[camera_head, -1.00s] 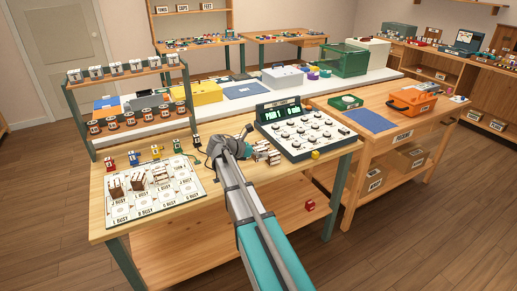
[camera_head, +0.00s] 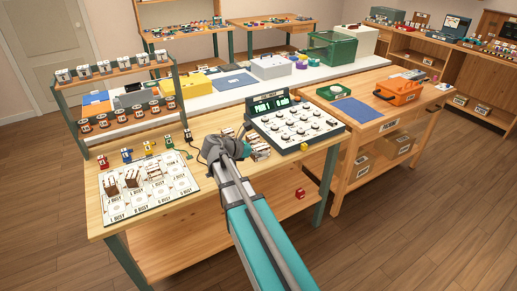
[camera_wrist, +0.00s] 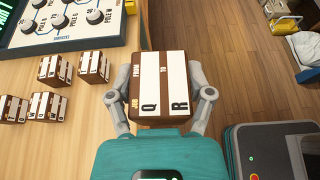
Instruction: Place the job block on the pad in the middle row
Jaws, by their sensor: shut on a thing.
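In the wrist view my gripper (camera_wrist: 162,98) is shut on the job block (camera_wrist: 160,75), a brown block with white label strips reading Q and R. The block is beyond the table's edge in that view, with floor behind it. In the head view my gripper (camera_head: 226,148) is over the front table, between the pad board and the dial console; the held block is hidden there. The white pad board (camera_head: 178,189) lies at the table's left, with printed circles and BUSY labels. A few brown-and-white blocks (camera_head: 132,178) stand on its left and middle parts.
Several loose brown-and-white blocks (camera_wrist: 55,70) sit near the dial console (camera_head: 298,125). Coloured pieces (camera_head: 126,155) line the board's back edge, before a rack (camera_head: 122,69) of labelled items. A red block (camera_head: 299,193) lies on the lower shelf.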

